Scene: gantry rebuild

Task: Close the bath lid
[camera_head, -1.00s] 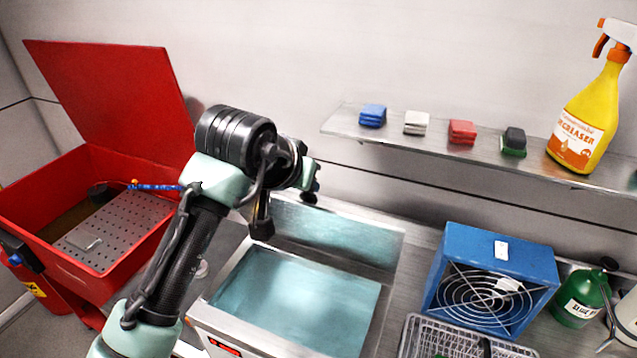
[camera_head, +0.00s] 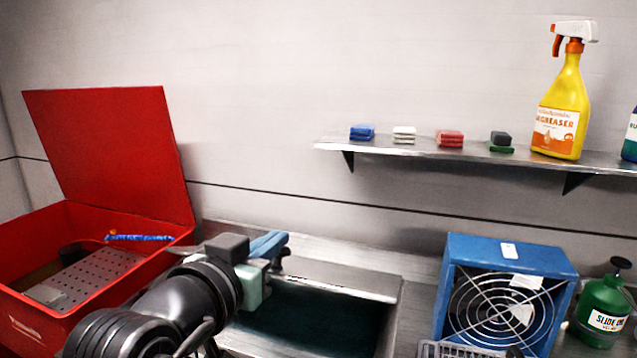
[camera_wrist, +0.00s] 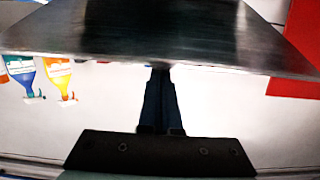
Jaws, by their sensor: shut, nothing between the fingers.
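The bath is a steel tank with dark teal liquid (camera_head: 310,322), at the lower middle of the head view. A steel panel, apparently its lid (camera_head: 350,277), runs along the back of the opening, and the opening is uncovered at the front. My gripper (camera_head: 276,242) is at the tank's back left, beside the panel's left end. In the wrist view a dark steel plate (camera_wrist: 60,38), likely the lid, spans the top. The shut, empty fingers of my gripper (camera_wrist: 160,75) reach its edge; I cannot tell whether they touch. My arm hides the tank's left side.
A red washer (camera_head: 180,245) with its red lid (camera_head: 115,150) raised stands at the left. A blue fan box (camera_head: 510,255) and a green bottle (camera_head: 603,310) stand at the right. A wall shelf (camera_head: 400,149) holds sponges and a yellow spray bottle (camera_head: 563,118).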

